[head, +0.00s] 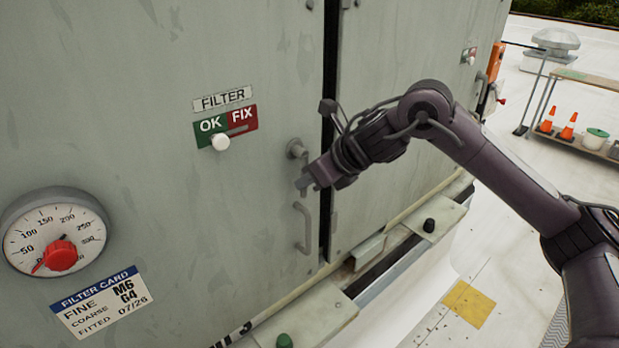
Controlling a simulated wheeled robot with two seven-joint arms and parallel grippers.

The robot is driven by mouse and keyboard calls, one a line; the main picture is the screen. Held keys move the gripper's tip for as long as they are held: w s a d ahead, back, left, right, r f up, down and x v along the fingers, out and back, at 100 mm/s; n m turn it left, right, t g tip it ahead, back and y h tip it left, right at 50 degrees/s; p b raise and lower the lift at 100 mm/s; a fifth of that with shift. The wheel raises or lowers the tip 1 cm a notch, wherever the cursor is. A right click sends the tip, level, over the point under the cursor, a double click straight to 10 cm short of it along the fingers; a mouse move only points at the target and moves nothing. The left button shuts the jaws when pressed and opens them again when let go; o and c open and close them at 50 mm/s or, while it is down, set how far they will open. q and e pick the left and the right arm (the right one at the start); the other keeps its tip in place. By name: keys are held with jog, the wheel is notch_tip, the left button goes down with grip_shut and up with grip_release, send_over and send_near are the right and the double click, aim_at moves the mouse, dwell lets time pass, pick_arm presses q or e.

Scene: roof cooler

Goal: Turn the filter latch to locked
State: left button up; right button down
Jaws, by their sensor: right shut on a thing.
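The filter latch (296,148) is a grey round hub on the right edge of the left cabinet door, above a grey D-shaped pull handle. My right gripper (306,184) comes in from the right and is shut on the latch's lever just below the hub. The jaws and wrist hide most of the lever, so its exact angle is hard to tell. My left gripper is not in view.
The FILTER OK/FIX plate (243,119) has its white knob (221,142) at the OK side. A gauge (54,231) with a red pointer is at lower left, above a filter card (101,302). A dark gap separates the doors. A shelf (585,148) with cones stands far right.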

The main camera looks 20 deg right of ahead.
jog(key=shift+f, duration=0.1)
jog(key=c, duration=1.4)
grip_release()
jog(key=b+v, duration=0.2)
jog(key=v, duration=0.5)
jog(key=shift+s+r, duration=0.15)
jog(key=shift+r, duration=0.2)
jog(key=shift+d, duration=0.15)
